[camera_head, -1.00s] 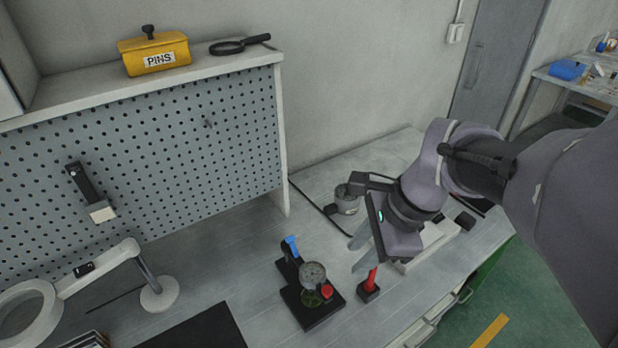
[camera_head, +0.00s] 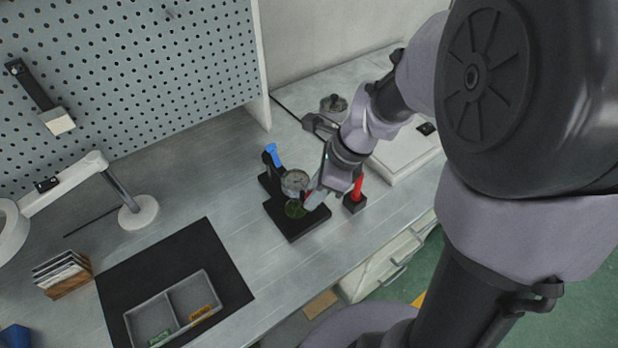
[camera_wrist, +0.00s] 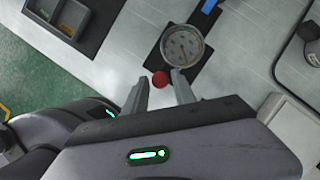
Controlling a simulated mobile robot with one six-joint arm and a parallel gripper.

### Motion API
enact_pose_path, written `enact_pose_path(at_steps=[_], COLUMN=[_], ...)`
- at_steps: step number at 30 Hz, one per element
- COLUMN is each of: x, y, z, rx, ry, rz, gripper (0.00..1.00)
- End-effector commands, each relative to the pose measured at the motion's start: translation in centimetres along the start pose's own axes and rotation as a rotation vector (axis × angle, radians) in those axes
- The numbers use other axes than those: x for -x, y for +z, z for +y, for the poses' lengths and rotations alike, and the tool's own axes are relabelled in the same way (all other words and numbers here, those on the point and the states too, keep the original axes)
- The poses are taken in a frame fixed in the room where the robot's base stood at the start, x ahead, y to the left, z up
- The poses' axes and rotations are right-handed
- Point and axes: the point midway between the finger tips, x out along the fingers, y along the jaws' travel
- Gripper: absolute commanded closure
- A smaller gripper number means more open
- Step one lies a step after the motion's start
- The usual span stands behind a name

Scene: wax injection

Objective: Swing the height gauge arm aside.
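The height gauge has a round dial (camera_head: 294,182) on a black base (camera_head: 302,223), with a blue lever (camera_head: 273,153) behind it and a green piece (camera_head: 295,209) under the dial. In the wrist view the dial (camera_wrist: 183,45) faces me, and a red knob (camera_wrist: 160,79) sits beside it, close to my fingertips. My gripper (camera_wrist: 159,83) is open, with one finger on each side of the knob in that view. I cannot tell whether the fingers touch it. In the head view my gripper (camera_head: 313,192) reaches the gauge from the right and largely hides the knob.
A red-handled tool stands in a black block (camera_head: 354,203) just right of the gauge. A divided grey tray (camera_head: 167,299) lies on a black mat (camera_head: 233,284) at front left. A lamp (camera_head: 138,212) stands left.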

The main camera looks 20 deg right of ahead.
Motion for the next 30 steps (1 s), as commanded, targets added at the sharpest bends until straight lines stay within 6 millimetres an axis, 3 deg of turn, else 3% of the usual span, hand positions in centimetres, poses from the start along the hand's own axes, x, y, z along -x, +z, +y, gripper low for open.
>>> enact_pose_path(at_steps=[6,11,30], x=[0.07,0.08,0.1], y=[0.03,0.03,0.03], z=[0.0,-0.01,-0.01], rx=[0.0,0.001,0.001], ry=[0.0,0.0,-0.001], rz=[0.0,0.0,0.0], gripper=[0.7,1.0,1.0])
